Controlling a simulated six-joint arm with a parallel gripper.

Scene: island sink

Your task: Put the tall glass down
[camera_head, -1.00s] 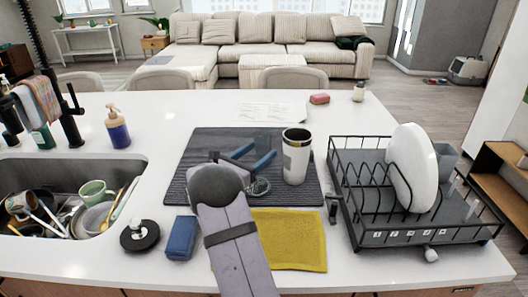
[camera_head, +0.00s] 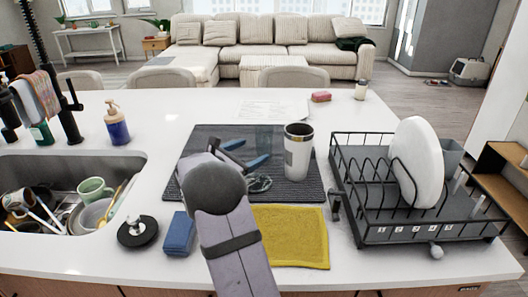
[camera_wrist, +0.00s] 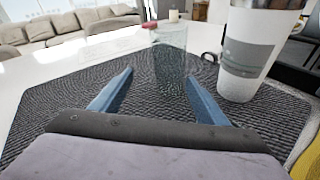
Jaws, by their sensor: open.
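The tall glass (camera_wrist: 170,58) is clear and faintly tinted. It stands upright on the dark ribbed mat (camera_wrist: 52,112) in the wrist view. In the head view the glass (camera_head: 267,136) shows only faintly, behind my gripper (camera_head: 248,152) and left of the white tumbler. My gripper has blue fingers. In the wrist view my gripper (camera_wrist: 160,78) is spread open, with the glass beyond the fingertips and roughly in line with the gap. Nothing is held.
A white and grey tumbler (camera_head: 298,154) stands close to the right of the glass. A black dish rack (camera_head: 400,222) with a white plate (camera_head: 416,165) is further right. A yellow cloth (camera_head: 290,237) and blue sponge (camera_head: 179,235) lie in front. The sink (camera_head: 60,175) is left.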

